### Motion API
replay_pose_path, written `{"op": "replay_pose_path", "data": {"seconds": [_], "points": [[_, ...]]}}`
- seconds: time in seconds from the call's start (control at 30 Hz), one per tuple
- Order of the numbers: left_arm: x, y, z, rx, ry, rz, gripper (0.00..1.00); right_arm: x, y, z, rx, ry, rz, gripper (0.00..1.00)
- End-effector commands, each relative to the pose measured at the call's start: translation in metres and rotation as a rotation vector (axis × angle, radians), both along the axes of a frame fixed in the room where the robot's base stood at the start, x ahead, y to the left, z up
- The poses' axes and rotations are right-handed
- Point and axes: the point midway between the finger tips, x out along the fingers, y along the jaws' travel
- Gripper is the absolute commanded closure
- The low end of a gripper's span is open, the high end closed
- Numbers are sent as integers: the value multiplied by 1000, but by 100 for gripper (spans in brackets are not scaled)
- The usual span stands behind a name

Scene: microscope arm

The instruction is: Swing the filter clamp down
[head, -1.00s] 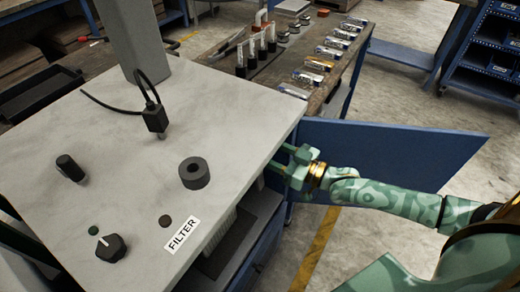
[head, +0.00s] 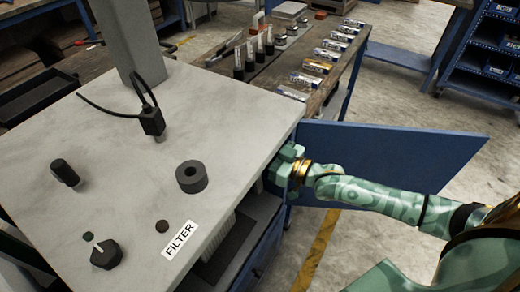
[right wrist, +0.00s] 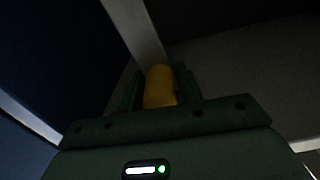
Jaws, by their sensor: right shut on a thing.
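My right gripper (head: 281,165) is at the right side of the machine, just below the edge of its pale top. In the right wrist view it is shut on a yellow, rounded grip (right wrist: 159,86), held between the two dark fingers. The yellow grip appears to be the filter clamp's handle, but the rest of the clamp is too dark to make out. In the head view the grip is hidden by the gripper and the top's edge. The FILTER label (head: 181,239) is on the top's near right edge. My left gripper is not in view.
The pale machine top (head: 235,130) carries a black ring (head: 192,177), a knob (head: 105,254) and a cabled plug (head: 152,121). An open blue door panel (head: 400,160) stands behind my right arm. A bench (head: 325,95) with batteries lies beyond.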

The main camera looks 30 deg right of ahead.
Motion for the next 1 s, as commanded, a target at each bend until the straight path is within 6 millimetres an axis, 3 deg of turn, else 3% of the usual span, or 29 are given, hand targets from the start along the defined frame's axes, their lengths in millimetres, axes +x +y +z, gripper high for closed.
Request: {"op": "replay_pose_path", "data": {"seconds": [0.27, 0.47, 0.73, 1.0], "points": [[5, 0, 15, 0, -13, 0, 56, -17, 29, -4, -89, -54, 2, 100], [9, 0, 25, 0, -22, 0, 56, -38, 63, -20, -230, -135, 2, 100], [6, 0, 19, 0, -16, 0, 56, -66, 111, -61, -452, -262, 2, 100], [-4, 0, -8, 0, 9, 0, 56, -89, 149, -114, -674, -388, 4, 100]]}}
